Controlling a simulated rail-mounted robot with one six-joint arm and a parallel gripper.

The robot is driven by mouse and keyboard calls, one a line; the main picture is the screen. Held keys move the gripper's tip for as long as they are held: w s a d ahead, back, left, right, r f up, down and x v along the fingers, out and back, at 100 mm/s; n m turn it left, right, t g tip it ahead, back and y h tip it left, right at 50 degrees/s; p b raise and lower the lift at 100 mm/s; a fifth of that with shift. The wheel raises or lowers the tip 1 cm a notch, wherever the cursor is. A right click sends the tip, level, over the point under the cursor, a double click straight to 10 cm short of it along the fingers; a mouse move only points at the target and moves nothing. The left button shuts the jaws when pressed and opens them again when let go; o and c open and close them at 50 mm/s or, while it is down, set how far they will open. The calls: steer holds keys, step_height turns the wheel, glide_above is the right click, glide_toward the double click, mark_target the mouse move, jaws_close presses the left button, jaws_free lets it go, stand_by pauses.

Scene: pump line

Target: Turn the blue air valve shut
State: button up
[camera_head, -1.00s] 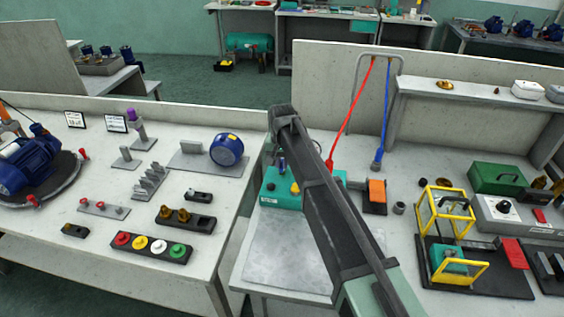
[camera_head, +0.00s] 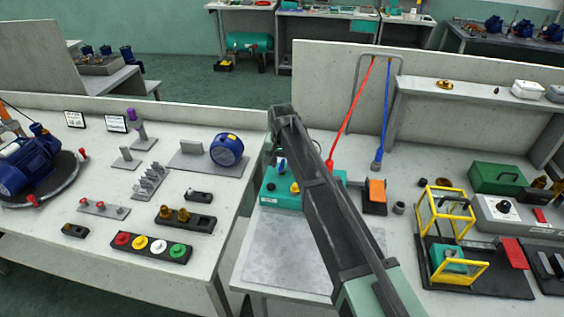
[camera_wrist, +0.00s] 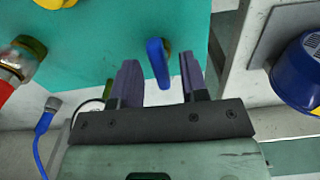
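The blue air valve lever (camera_wrist: 158,62) stands out from the front of a teal box (camera_wrist: 100,45) in the wrist view. My gripper (camera_wrist: 158,75) is open, with one purple finger on each side of the lever. There is a visible gap on both sides, wider on the left, so the fingers do not appear to press on it. In the head view the teal box (camera_head: 275,199) is on the right bench, partly behind my arm.
A yellow knob (camera_wrist: 55,3), a red hose (camera_wrist: 5,92) and a blue hose (camera_wrist: 42,128) are left of the lever. A round blue device (camera_wrist: 300,72) is at the right. A bare grey plate (camera_head: 285,260) lies in front of the box. A yellow frame (camera_head: 445,212) stands further right.

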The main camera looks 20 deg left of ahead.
mark_target(282, 164)
step_height(282, 164, up, 11)
steer(key=p, duration=1)
steer(key=shift+p, duration=0.4)
steer(key=shift+f, duration=0.1)
